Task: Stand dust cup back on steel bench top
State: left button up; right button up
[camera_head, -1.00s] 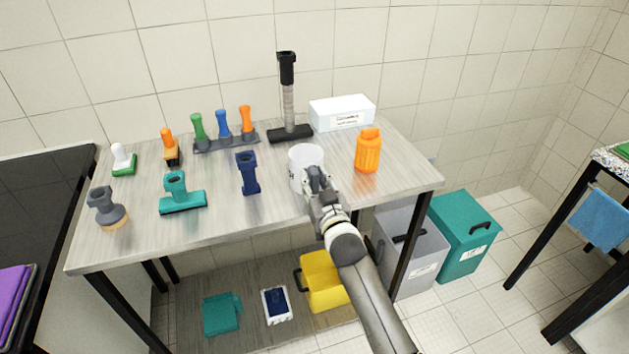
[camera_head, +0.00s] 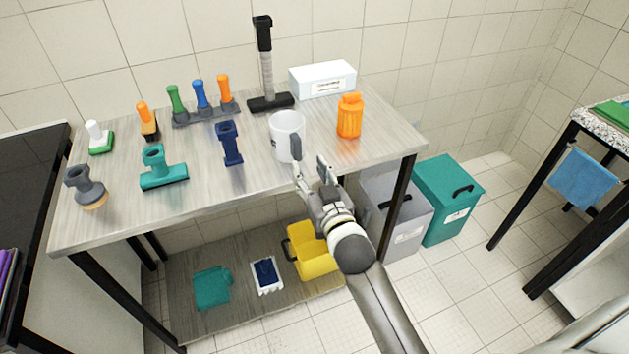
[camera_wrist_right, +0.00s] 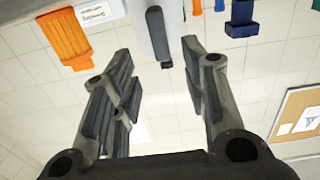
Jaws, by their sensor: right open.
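The dust cup, a white cup with a dark grey handle (camera_head: 284,132), stands upright on the steel bench top (camera_head: 205,187), near its front edge right of the middle. Its handle faces my right gripper (camera_head: 311,170). The gripper is open and empty, just in front of the cup and apart from it. In the right wrist view the cup's handle (camera_wrist_right: 158,32) shows beyond the gap between the open fingers (camera_wrist_right: 160,75). My left gripper is not in view.
An orange jar (camera_head: 349,116) stands right of the cup, with a white box (camera_head: 322,80) behind. A dark blue tool (camera_head: 229,143) and a teal brush (camera_head: 162,170) stand to the left. A black upright tool (camera_head: 268,65) stands behind. Bins (camera_head: 447,200) are on the floor.

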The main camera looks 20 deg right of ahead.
jog(key=shift+s, duration=1.25)
notch_tip(320, 180, down, 20)
jog(key=s+a+n+g, duration=0.1)
jog(key=s+g, duration=0.2)
jog(key=g, duration=0.1)
jog(key=s+f+g, duration=0.3)
jog(key=s+f, duration=0.4)
jog(key=f, duration=0.4)
jog(key=s+f+g, duration=0.3)
jog(key=s+f, duration=0.3)
jog(key=f, duration=0.4)
jog(key=s+d+f+g, duration=0.2)
jog(key=s+f, duration=0.3)
jog(key=s, duration=0.5)
jog(key=s+d+f+g, duration=0.1)
jog(key=s+f+g, duration=0.1)
jog(key=s+f, duration=0.4)
jog(key=s+d+f+n+g, duration=0.1)
jog(key=s+f, duration=0.4)
jog(key=s, duration=1)
jog(key=shift+s+d+f+g, duration=0.35)
jog(key=shift+d+g, duration=0.5)
jog(key=shift+g, duration=0.15)
jog(key=shift+s, duration=0.1)
